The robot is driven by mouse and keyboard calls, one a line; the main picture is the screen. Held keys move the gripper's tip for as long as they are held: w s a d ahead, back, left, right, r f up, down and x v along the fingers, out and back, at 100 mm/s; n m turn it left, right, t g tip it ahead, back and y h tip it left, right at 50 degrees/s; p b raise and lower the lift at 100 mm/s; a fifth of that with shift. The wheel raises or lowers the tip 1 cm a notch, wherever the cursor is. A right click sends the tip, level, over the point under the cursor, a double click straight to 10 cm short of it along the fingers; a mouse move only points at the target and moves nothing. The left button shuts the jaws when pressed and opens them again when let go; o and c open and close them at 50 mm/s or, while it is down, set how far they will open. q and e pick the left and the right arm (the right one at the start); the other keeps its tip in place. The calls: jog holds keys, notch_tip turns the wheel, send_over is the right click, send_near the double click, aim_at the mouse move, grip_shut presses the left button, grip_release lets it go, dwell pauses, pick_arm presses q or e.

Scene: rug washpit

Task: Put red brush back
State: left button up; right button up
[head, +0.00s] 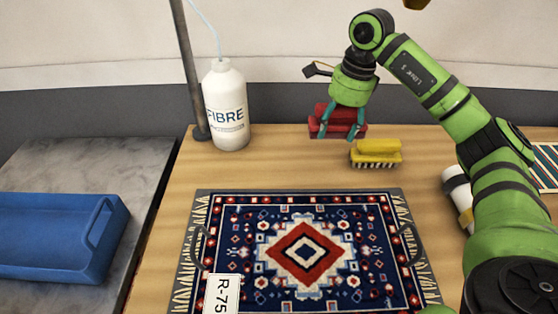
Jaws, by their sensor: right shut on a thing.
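The red brush (319,127) is at the back of the wooden table, just behind and left of the yellow brush. My right gripper (341,133) points down over it, with its teal fingers shut on the red brush. I cannot tell whether the brush touches the table or is held slightly above it. The fingers hide part of its body. My left gripper is not in view.
A yellow brush (376,154) stands close by. A white FIBRE bottle (226,105) stands at the back left beside a pole (190,70). A patterned rug (375,290) with an R-75 tag (221,294) lies in front. A blue tray (50,240) is at left.

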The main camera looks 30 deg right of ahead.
aim_at(314, 133)
jog(key=a+f, duration=0.1)
jog(key=w+a+p, duration=0.1)
jog(key=w+a+f, duration=0.1)
jog(key=a, duration=0.1)
jog(key=shift+w+f+p, duration=0.2)
jog(key=shift+f+p, duration=0.1)
jog(key=shift+f, duration=0.05)
jog(key=w+a+f, duration=0.1)
jog(key=w+a+f+p, duration=0.1)
jog(key=a, duration=0.1)
jog(key=w+a+f, duration=0.1)
jog(key=a, duration=0.1)
jog(key=shift+w+f, duration=0.2)
jog(key=shift+f, duration=0.2)
jog(key=shift+w+a+f, duration=0.1)
jog(key=shift+a+f, duration=0.05)
jog(key=shift+a, duration=0.1)
jog(key=shift+f+p, duration=0.4)
jog(key=shift+p, duration=0.05)
notch_tip(314, 133, down, 3)
jog(key=shift+f+p, duration=0.1)
jog(key=shift+p, duration=0.35)
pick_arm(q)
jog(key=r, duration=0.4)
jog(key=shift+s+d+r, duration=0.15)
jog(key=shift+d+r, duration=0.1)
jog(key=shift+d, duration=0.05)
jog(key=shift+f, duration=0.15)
pick_arm(e)
jog(key=shift+f, duration=0.15)
